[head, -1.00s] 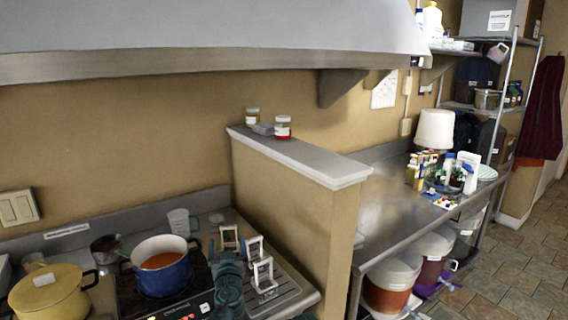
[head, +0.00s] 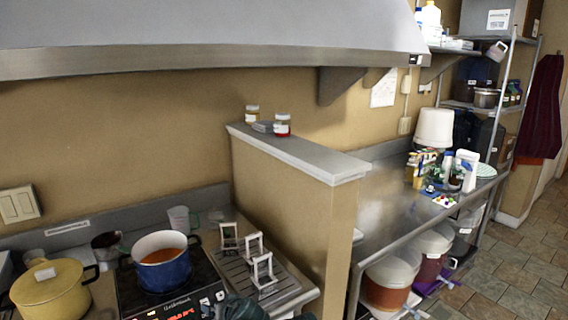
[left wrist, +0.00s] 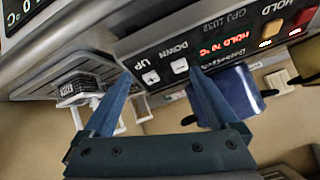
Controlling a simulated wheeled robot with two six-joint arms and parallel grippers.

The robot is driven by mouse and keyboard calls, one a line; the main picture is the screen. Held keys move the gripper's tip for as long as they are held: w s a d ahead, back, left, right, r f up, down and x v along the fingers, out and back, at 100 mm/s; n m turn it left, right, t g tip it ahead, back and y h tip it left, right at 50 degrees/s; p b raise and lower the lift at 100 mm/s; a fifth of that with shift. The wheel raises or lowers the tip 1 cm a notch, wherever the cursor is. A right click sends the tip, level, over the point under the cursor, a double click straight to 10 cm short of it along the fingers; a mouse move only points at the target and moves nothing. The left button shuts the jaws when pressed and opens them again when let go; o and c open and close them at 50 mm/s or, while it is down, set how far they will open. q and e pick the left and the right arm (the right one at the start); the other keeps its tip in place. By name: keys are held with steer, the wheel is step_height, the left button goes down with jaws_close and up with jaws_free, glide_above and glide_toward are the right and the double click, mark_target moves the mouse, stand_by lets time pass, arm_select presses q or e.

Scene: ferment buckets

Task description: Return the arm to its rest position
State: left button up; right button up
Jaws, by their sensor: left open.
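My left gripper (left wrist: 158,100) shows in the left wrist view with its two blue fingers spread apart and nothing between them. In that tilted view the cooker's control panel (left wrist: 215,45) and the blue pot (left wrist: 240,92) lie beyond the fingers. In the head view, a dark teal part of my arm (head: 240,309) shows at the bottom edge, in front of the cooker's right side; the fingers cannot be made out there. My right gripper is in neither view.
The blue pot of orange liquid (head: 162,262) stands on the lit cooker (head: 172,303). A yellow lidded pot (head: 50,290) stands left of it. Several small white frames (head: 263,272) stand on the ridged drainboard to the right. A partition wall (head: 290,195) rises behind them.

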arm_select(q)
steer(key=s+d+f+m+g+h, duration=0.2)
steer(key=s+d+f+m+g, duration=0.1)
steer(key=s, duration=0.6)
steer(key=s+d+f+m+g+h, duration=0.2)
steer(key=s+d+f+g, duration=0.3)
steer(key=s+d, duration=0.3)
steer(key=shift+s+d+f+m+g+h+b, duration=0.2)
steer(key=shift+s+f+m+g+h+b, duration=0.15)
steer(key=shift+s+f+m, duration=0.45)
steer(key=shift+w+r, duration=0.1)
steer(key=shift+w, duration=0.1)
